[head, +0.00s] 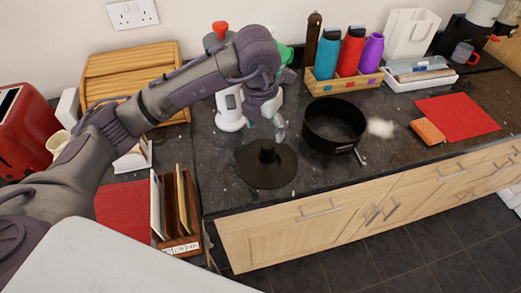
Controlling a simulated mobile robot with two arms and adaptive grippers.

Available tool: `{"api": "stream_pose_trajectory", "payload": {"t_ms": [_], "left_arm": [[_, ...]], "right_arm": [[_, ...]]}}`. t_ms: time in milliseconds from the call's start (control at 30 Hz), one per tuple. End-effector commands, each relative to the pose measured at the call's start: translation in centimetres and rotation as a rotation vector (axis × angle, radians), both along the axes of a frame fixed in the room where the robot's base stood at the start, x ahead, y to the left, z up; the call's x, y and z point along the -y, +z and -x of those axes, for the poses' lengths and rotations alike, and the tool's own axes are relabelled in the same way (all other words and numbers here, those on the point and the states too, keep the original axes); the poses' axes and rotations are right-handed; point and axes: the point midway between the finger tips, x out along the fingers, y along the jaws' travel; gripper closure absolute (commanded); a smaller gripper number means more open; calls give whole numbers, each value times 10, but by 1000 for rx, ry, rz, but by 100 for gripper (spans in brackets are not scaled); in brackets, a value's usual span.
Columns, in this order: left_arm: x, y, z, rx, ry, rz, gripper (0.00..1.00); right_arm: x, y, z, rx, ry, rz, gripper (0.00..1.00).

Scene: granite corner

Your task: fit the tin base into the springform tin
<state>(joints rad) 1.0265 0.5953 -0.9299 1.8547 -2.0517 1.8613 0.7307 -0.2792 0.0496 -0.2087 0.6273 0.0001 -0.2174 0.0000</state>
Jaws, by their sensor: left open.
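The tin base (255,176) is a dark round disc with a short knob in its middle. It lies flat on the counter in the head view. The black springform tin (330,140) stands upright to its right and a little further back, with its open top showing and a latch on its front side. My left gripper (280,132) is open above the back right of the base, near the knob and left of the tin. It appears empty; whether a finger touches the knob cannot be told. My right gripper is not in view.
A white bottle-like appliance (229,110) stands behind the base. A wooden rack of coloured bottles (345,82) is behind the tin. A whitish puff (380,127) and an orange sponge (427,131) lie right of the tin. A file rack (188,222) is at the front left.

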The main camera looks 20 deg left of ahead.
Motion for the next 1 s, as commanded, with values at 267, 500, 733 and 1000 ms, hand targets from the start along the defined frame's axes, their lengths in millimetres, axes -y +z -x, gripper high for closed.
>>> {"api": "stream_pose_trajectory", "payload": {"t_ms": [267, 500, 733, 1000], "left_arm": [[3, -50, -6, -5, -1, 2, 28], [3, -67, -8, -3, -2, 2, 28], [2, -101, -9, -5, -2, 3, 28], [3, -115, -11, -1, -3, 2, 28]], "right_arm": [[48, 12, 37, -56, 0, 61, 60], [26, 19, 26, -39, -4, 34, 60], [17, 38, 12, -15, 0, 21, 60], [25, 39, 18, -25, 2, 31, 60]]}}
